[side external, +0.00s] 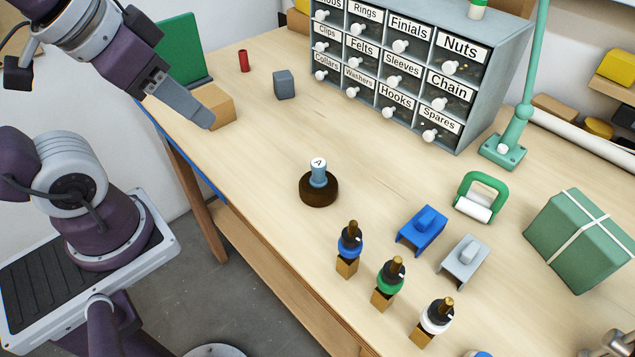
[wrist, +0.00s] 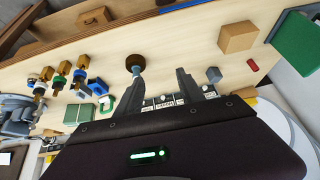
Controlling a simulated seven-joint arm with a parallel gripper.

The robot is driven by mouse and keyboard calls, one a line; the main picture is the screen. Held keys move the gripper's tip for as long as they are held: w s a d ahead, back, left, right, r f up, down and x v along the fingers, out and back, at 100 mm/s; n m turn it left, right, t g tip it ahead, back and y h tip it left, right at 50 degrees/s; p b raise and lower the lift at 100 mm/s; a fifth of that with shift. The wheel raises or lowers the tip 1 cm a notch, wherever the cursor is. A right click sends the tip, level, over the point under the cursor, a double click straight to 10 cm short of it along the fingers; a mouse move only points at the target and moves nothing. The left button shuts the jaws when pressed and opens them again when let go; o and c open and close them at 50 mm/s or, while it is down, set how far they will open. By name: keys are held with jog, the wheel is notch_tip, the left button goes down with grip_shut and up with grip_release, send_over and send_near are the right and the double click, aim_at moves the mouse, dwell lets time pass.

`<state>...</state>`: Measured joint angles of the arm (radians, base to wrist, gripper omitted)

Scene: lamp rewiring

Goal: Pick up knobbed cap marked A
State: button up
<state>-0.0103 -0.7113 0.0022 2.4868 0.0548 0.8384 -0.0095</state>
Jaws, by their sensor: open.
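The knobbed cap marked A (side external: 319,181) stands upright on the table, left of centre on the bare wood. It has a round dark brown base and a blue-grey knob with a white top lettered A. In the wrist view the cap (wrist: 135,61) shows beyond the left finger's tip. My gripper (side external: 209,122) is raised over the table's left edge, up and left of the cap and apart from it. In the wrist view my gripper (wrist: 159,80) has its two fingers wide apart with nothing held between them.
A wooden block (side external: 217,107) lies near my fingertips. A grey drawer cabinet (side external: 487,85) stands at the back. Sockets with blue, green (side external: 389,283) and white collars stand in front, near blue (side external: 420,230) and grey brackets. Bare table lies between my gripper and the cap.

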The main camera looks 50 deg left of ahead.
aim_at(319, 167)
jog(key=w+a+r+m+t+y, duration=0.1)
jog(key=w+a+m+t, duration=0.25)
jog(key=w, duration=0.85)
jog(key=w+a+m+t, duration=0.2)
jog(key=w+a+m, duration=0.15)
jog(key=w, duration=0.75)
jog(key=w+d+f+m+g+h, duration=0.1)
jog(key=w+d+f+m+h, duration=0.1)
jog(key=d+f+m+h, duration=0.15)
jog(key=w+d+f+m+g+h, duration=0.1)
jog(key=w+d+f+m+h, duration=0.1)
jog(key=f+h, duration=0.25)
jog(key=s+d+f+m+g+h, duration=0.1)
jog(key=s+f+g+h, duration=0.1)
jog(key=s, duration=0.2)
jog(key=s+d+f+m+g+h, duration=0.1)
jog(key=s+f+g+h, duration=0.1)
jog(key=s+g, duration=0.1)
jog(key=s+d+f+m+g+h, duration=0.1)
jog(key=s+f+m+g+h, duration=0.1)
jog(key=s, duration=0.3)
jog(key=shift+s+d+f+g+h, duration=0.2)
jog(key=shift+d+f+g+h, duration=0.15)
jog(key=shift+f+g+h, duration=0.2)
jog(key=x, duration=0.6)
jog(key=shift+w+f, duration=0.15)
jog(key=shift+f, duration=0.25)
jog(key=shift+d+f, duration=0.1)
jog(key=shift+d, duration=0.1)
grip_shut()
